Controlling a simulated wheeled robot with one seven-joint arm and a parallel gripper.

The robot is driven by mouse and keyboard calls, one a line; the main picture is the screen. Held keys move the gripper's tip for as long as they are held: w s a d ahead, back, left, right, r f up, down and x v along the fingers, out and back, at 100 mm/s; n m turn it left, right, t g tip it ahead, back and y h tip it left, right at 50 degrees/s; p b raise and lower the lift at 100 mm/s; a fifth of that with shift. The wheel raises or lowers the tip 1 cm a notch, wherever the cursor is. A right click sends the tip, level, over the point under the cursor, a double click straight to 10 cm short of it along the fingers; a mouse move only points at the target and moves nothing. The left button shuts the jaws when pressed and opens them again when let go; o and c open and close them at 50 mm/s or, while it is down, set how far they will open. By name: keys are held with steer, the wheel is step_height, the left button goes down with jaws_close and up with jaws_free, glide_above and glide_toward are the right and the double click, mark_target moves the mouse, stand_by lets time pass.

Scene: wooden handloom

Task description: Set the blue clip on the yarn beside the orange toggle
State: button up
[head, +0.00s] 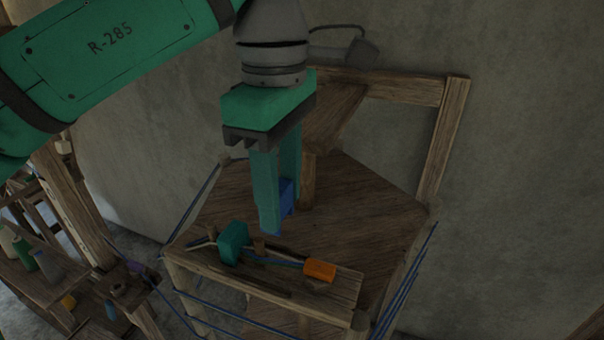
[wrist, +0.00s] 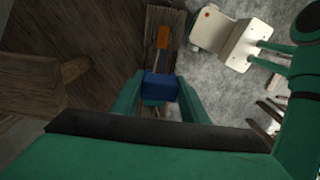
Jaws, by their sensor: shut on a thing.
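My gripper (head: 281,212) is shut on the blue clip (head: 285,194), a small block partly hidden by the near finger in the head view. It holds the clip above the loom's wooden top. In the wrist view the clip (wrist: 160,87) sits between the two fingers. The orange toggle (head: 320,269) lies on the front wooden beam, right of and below the gripper in the head view; it also shows in the wrist view (wrist: 162,37). The blue-grey yarn (head: 281,262) runs along the beam to the toggle. The clip is apart from the toggle.
A teal block (head: 233,242) sits at the yarn's left part. The front beam (head: 342,288) has small wooden posts. A wooden upright frame (head: 443,140) stands behind at the right. Bottles (head: 25,252) stand on a shelf at the far left. Blue cords run along the loom's sides.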

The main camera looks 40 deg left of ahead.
steer(key=shift+w+f, duration=0.2)
steer(key=shift+f, duration=3.15)
steer(key=shift+d, duration=0.15)
steer(key=shift+f, duration=0.25)
steer(key=shift+f, duration=0.85)
steer(key=shift+f, duration=0.2)
steer(key=shift+f, duration=0.7)
